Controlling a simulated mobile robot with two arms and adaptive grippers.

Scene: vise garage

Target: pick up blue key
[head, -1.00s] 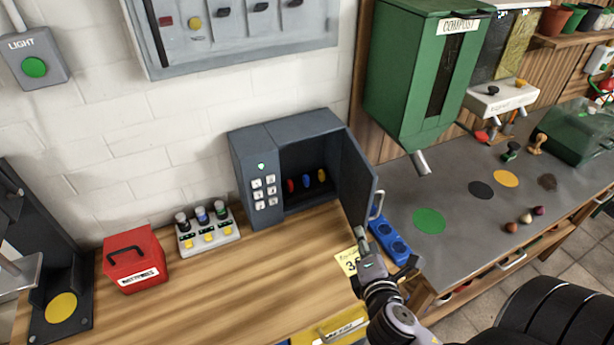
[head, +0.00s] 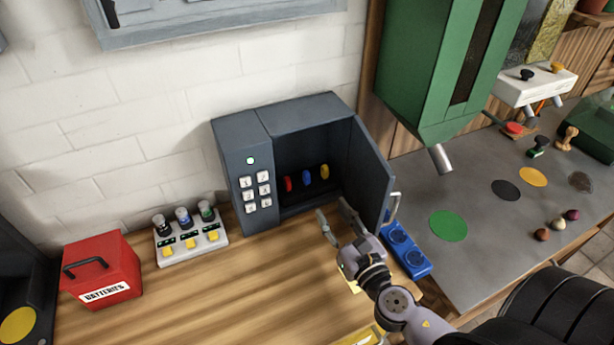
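The blue key (head: 307,178) hangs inside the open grey safe (head: 237,178), between a red key (head: 288,184) and a yellow key (head: 324,171). The safe's door (head: 368,178) stands open to the right. My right gripper (head: 333,222) is open and empty, just in front of the safe's opening and below the keys, apart from them. My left gripper is not in view.
A blue holder with round sockets (head: 407,250) lies right of my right gripper. A red batteries box (head: 102,268) and a panel of small jars and yellow buttons (head: 190,240) stand left. Bare wooden bench (head: 220,300) lies in front. A green compost bin (head: 440,75) hangs at right.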

